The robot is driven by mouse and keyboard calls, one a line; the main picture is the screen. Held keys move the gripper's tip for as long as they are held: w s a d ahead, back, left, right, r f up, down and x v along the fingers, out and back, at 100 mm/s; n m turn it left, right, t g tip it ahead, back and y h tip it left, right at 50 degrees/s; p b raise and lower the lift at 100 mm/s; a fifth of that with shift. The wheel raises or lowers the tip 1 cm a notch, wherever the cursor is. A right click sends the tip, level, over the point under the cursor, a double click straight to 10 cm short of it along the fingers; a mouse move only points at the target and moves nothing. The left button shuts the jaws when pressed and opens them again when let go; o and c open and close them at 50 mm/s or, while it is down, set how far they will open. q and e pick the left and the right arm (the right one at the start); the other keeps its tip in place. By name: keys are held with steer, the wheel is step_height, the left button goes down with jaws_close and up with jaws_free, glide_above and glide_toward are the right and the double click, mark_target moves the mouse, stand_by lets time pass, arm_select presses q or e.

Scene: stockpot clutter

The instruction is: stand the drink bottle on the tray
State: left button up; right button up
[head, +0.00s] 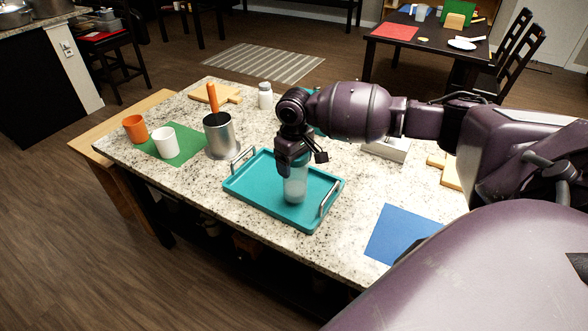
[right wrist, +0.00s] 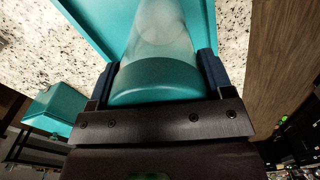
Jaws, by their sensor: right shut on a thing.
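The drink bottle (head: 295,188) is clear and pale, with a teal cap (right wrist: 155,82) that shows in the right wrist view. It is upright over the right part of the teal tray (head: 245,191), its base at or just above the tray floor; I cannot tell if it touches. The tray has two metal handles and holds nothing else that I see. My right gripper (head: 297,163) is shut on the bottle near its cap, from above, with one finger on each side. The tray also shows in the right wrist view (right wrist: 92,22). My left gripper is out of view.
Left of the tray stand a metal pot (head: 220,138) with an orange-handled tool, a white cup (head: 165,142) and an orange cup (head: 135,128) by a green mat (head: 184,148). A white-lidded jar (head: 265,96) stands behind. A blue mat (head: 398,235) lies right, with bare counter between.

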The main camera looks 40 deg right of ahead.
step_height(320, 180, down, 2)
steer(key=shift+f, duration=0.15)
steer(key=o, duration=1.1)
steer(key=shift+f, duration=0.15)
steer(key=shift+o, duration=1)
steer(key=shift+r, duration=0.2)
step_height(320, 180, up, 12)
steer(key=shift+p, duration=0.8)
